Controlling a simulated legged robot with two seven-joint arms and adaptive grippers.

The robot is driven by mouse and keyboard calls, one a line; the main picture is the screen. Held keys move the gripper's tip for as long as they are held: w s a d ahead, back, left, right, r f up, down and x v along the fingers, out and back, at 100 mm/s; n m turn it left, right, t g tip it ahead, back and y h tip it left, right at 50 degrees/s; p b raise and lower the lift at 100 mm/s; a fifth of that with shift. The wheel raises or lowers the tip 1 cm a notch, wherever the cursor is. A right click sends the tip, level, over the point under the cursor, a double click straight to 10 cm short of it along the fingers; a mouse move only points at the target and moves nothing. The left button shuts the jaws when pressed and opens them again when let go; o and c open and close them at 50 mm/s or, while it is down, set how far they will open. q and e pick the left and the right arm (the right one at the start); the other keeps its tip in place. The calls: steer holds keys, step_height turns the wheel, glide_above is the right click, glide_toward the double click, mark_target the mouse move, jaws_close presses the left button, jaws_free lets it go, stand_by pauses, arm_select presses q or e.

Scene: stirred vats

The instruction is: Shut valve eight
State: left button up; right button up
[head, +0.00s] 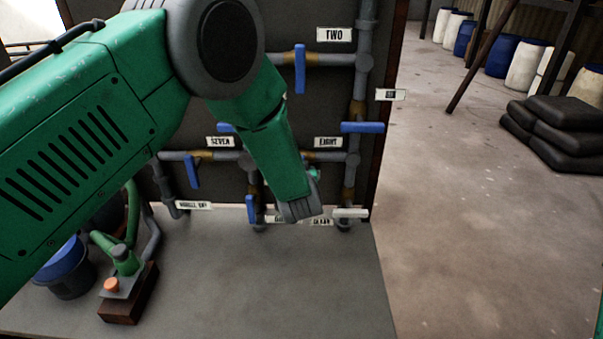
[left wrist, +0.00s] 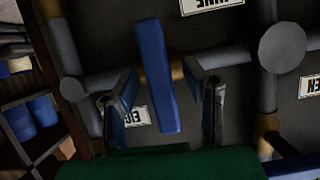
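The EIGHT label (head: 328,142) is on the dark panel in the head view; it also shows upside down in the left wrist view (left wrist: 136,117), partly hidden by a finger. A blue valve handle (left wrist: 155,75) beside that label lies across a grey pipe with brass fittings. My left gripper (left wrist: 166,80) is open, with one finger on each side of this handle; I see gaps, so it is not clamped. In the head view my left gripper (head: 302,208) points down at the panel below the EIGHT label, and my arm hides most of this handle. My right gripper is out of view.
Other handles are close by: valve two's (head: 300,68), valve seven's (head: 192,172), a blue one (head: 362,127) at right and a white one (head: 350,213) below. A grey bench top (head: 270,280) is clear in front; a green-and-orange device (head: 120,270) stands at its left.

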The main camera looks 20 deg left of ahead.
arm_select(q)
steer(key=shift+f, duration=0.1)
steer(key=shift+s+d, duration=0.15)
steer(key=shift+s, duration=0.1)
steer(key=v, duration=1.1)
steer(key=shift+s, duration=0.15)
